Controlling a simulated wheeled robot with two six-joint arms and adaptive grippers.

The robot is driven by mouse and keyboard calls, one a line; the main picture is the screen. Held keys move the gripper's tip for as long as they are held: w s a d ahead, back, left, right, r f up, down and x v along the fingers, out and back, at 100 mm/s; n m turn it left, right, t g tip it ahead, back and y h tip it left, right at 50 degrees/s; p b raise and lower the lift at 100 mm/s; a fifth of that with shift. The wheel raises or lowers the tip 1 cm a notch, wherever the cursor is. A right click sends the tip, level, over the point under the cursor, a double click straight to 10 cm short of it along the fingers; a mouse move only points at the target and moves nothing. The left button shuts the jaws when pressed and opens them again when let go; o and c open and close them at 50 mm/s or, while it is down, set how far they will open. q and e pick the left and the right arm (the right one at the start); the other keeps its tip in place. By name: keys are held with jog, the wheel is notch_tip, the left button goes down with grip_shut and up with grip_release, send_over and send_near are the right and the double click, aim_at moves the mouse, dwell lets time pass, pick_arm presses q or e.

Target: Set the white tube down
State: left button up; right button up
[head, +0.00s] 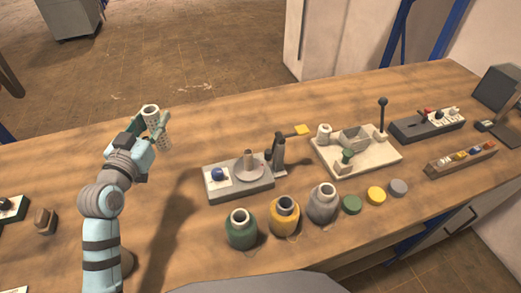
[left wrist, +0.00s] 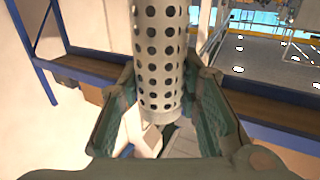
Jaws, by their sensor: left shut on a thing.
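The white tube (head: 151,112) is a pale perforated cylinder with an open top. My left gripper (head: 155,127) is shut on it and holds it nearly upright, slightly tilted, over the left part of the wooden table (head: 188,149). In the left wrist view the tube (left wrist: 160,62) stands between the two green-padded fingers (left wrist: 165,110), its rows of dark holes facing the camera. I cannot tell the exact height of its lower end above the table. My right gripper is not in view.
Right of my left arm stands a grey device (head: 238,189) with a blue knob. Green (head: 241,232), yellow (head: 284,217) and grey (head: 322,204) jars stand at the front. A white tray (head: 385,158) lies farther right. The wood behind the grey device is clear.

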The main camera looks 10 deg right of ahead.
pick_arm(q)
jog(key=w+d+r+m+h, duration=0.2)
jog(key=w+d+r, duration=0.35)
jog(key=d, duration=0.25)
jog(key=shift+g, duration=0.4)
jog(key=f+b, duration=0.3)
jog(key=f, duration=0.7)
jog(key=f+b, duration=0.3)
jog(key=f, duration=0.6)
jog(key=shift+s+a+f, duration=0.1)
jog(key=shift+s+f, duration=0.1)
jog(key=shift+f, duration=0.15)
jog(key=shift+r, duration=0.15)
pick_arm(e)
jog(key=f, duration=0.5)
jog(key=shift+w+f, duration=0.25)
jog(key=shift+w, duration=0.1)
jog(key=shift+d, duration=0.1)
pick_arm(q)
jog(key=shift+f+b, duration=0.2)
jog(key=shift+b, duration=0.15)
jog(key=o, duration=1)
jog(key=shift+r, duration=0.1)
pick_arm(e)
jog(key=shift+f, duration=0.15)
